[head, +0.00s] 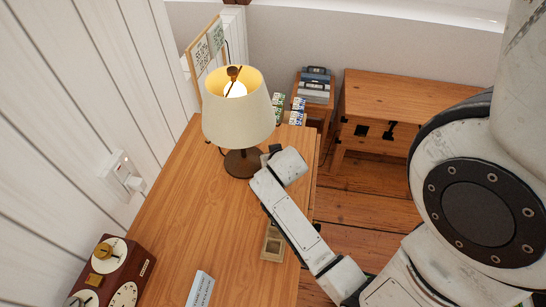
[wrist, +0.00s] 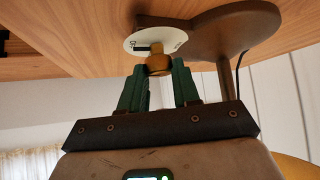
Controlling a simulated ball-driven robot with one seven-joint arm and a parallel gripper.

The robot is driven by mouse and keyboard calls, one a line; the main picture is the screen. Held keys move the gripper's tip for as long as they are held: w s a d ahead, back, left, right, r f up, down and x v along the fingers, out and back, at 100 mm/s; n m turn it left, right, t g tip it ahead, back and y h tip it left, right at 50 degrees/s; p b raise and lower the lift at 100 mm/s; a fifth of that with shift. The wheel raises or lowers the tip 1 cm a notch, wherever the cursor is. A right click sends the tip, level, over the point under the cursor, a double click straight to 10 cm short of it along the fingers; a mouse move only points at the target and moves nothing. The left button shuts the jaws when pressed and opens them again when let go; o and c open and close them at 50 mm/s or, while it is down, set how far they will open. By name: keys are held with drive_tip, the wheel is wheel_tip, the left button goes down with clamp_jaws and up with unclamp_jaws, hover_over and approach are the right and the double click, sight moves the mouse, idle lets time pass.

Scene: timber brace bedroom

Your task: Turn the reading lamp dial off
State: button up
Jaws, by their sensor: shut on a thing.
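The reading lamp stands on the wooden desk in the head view, with a cream shade (head: 238,118), a bright bulb inside and a round brown base (head: 242,163). In the wrist view, a white dial plate (wrist: 136,36) with dark marks lies at the edge of the brown lamp base (wrist: 225,30). A yellow-brown knob (wrist: 158,62) sticks out from it. My gripper (wrist: 159,72) is shut on the knob, with a green finger on each side. In the head view my arm reaches to the right of the lamp base, and its own wrist hides the dial and the fingers.
A wall socket (head: 122,172) is at the left. The middle of the desk is clear.

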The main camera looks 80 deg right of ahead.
drive_tip(key=shift+m+g, duration=0.3)
drive_tip(key=shift+m, duration=0.1)
drive_tip(key=o, duration=1.1)
drive_tip(key=shift+c, duration=0.2)
drive_tip(key=shift+r, duration=0.1)
drive_tip(key=shift+w+r, duration=0.1)
drive_tip(key=shift+r, duration=0.2)
wheel_tip(320, 180, up, 3)
drive_tip(key=shift+f, duration=0.15)
drive_tip(key=s+a+r+b, duration=0.1)
drive_tip(key=s+a+r, duration=0.6)
drive_tip(key=s, duration=0.5)
wheel_tip(320, 180, up, 2)
drive_tip(key=shift+r, duration=0.2)
